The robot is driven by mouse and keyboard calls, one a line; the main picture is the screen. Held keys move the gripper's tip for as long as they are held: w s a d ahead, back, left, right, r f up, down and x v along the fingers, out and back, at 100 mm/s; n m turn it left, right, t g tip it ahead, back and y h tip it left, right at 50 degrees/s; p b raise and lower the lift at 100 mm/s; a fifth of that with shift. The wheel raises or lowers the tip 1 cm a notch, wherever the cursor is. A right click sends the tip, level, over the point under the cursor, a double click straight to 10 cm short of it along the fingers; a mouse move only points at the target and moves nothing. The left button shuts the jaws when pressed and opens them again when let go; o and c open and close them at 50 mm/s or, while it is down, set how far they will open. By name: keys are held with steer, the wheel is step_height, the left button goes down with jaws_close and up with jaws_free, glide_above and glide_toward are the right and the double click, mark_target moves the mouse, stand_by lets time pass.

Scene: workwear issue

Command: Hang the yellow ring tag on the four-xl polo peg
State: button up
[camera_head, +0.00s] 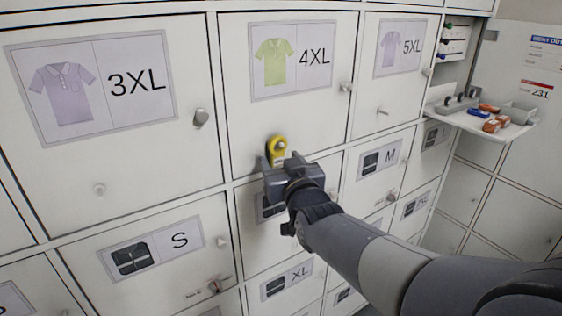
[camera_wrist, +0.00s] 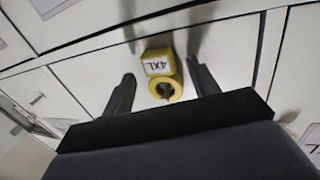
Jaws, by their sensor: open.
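The yellow ring tag (camera_head: 277,147) is at the lower middle of the polo 4XL door (camera_head: 325,115). In the wrist view the tag (camera_wrist: 158,62) shows a white "4XL" label and a round ring. A small greyish form, apparently the peg (camera_wrist: 165,90), shows inside the ring's hole. The ring looks to be around the peg, but how far on it sits is unclear. My gripper (camera_head: 279,163) is open just in front of the tag. In the wrist view its fingers (camera_wrist: 161,80) stand on either side of the tag, with gaps, holding nothing.
The 5XL door (camera_head: 398,90) is on the right. Smaller lockers lie below. A white shelf (camera_head: 465,125) with several small coloured items juts out at the right.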

steer(key=b+v, duration=0.1)
steer(key=v, duration=0.9)
steer(key=shift+s, duration=0.15)
steer(key=p+x, duration=0.1)
steer(key=x, duration=1)
steer(key=shift+s+d+r+p, duration=0.1)
steer(key=shift+s+d+p, duration=0.05)
steer(key=shift+p, duration=0.25)
